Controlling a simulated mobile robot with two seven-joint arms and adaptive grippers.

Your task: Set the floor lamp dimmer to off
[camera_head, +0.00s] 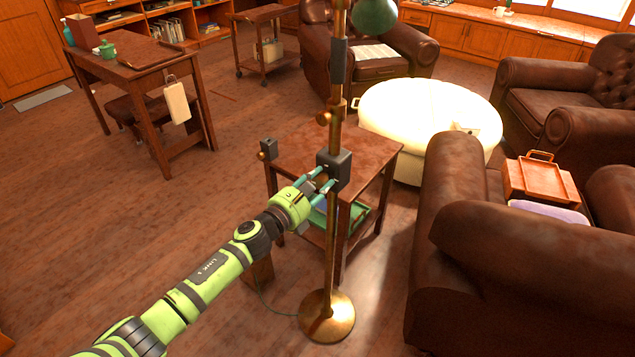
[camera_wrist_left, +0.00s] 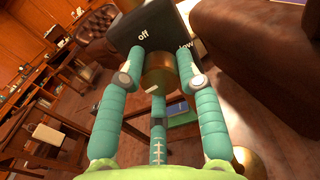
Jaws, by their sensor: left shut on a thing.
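The floor lamp has a brass pole (camera_head: 332,240), a round brass base (camera_head: 327,316) and a green shade (camera_head: 376,14) at the top edge of the head view. A dark dimmer box (camera_head: 336,166) is fixed on the pole. In the left wrist view the dimmer box (camera_wrist_left: 150,22) shows the words "off" and "low". A round brass knob (camera_wrist_left: 160,72) sticks out from its face. My left gripper (camera_head: 322,183) is shut on the knob, with its teal fingers (camera_wrist_left: 163,68) around it. The setting of the knob cannot be told. My right gripper is not in view.
A small side table (camera_head: 290,150) stands close behind the pole. A brown leather armchair (camera_head: 450,250) is to the right, with a wooden box (camera_head: 540,180) on it. A brightly lit white pouf (camera_head: 420,112) stands behind. The floor on the left is mostly clear.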

